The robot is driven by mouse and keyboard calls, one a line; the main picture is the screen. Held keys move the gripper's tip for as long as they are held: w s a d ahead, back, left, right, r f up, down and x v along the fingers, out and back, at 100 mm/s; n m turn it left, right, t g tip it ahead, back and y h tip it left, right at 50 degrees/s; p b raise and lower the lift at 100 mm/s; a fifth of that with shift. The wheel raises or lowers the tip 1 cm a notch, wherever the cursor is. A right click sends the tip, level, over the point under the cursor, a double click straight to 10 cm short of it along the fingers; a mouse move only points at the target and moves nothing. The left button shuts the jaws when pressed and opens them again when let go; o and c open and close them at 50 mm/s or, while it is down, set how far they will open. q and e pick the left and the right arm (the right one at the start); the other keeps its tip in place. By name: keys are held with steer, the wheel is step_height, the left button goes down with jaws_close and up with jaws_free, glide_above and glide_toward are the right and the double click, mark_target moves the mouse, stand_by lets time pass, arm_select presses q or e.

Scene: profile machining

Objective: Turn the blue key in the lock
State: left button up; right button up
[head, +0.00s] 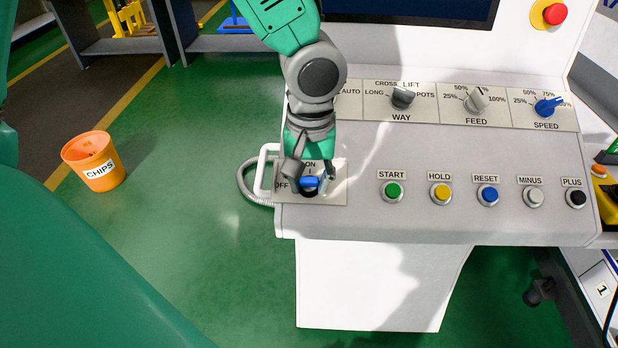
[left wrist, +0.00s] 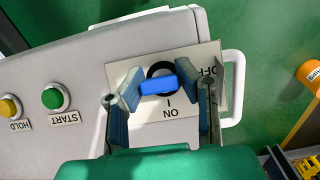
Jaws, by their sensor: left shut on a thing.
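The blue key (head: 309,182) sits in the round black lock on the white ON/OFF plate (head: 338,190) at the left end of the control panel. In the left wrist view the blue key (left wrist: 158,86) lies crosswise, its bar running toward both fingers, with ON below it and OFF to its upper right. My left gripper (head: 309,180) reaches down from above, with its fingers on either side of the key. It is shut on the key; the fingers partly hide the plate in the head view. My right gripper is not in view.
A white handle (head: 262,170) stands just left of the plate. Right of it are the START button (head: 392,190), other buttons and the WAY knob (head: 403,97). An orange CHIPS bucket (head: 93,160) stands on the green floor. The floor left of the panel is mostly free.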

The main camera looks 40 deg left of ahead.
arm_select(q)
steer(key=shift+w+a, duration=0.2)
steer(key=shift+a, duration=0.05)
jaws_close()
steer(key=shift+w+a, duration=0.1)
steer(key=shift+a, duration=0.05)
steer(key=m+p, duration=0.1)
steer(key=m+y+p, duration=0.1)
steer(key=p, duration=0.1)
steer(key=shift+w+d+m+g, duration=0.15)
steer(key=shift+d+m+g, duration=0.15)
steer(key=shift+d, duration=0.05)
steer(key=shift+a+m, duration=0.2)
steer(key=shift+m, duration=0.1)
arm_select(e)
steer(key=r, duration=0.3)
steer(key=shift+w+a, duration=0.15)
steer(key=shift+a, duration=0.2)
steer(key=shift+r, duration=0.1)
arm_select(q)
steer(key=shift+r+m+y+p, duration=0.1)
steer(key=shift+m+y+p, duration=0.5)
steer(key=shift+m+p, duration=0.4)
steer(key=shift+d+m+y, duration=0.1)
steer(key=shift+m+y, duration=0.2)
steer(key=shift+m, duration=0.2)
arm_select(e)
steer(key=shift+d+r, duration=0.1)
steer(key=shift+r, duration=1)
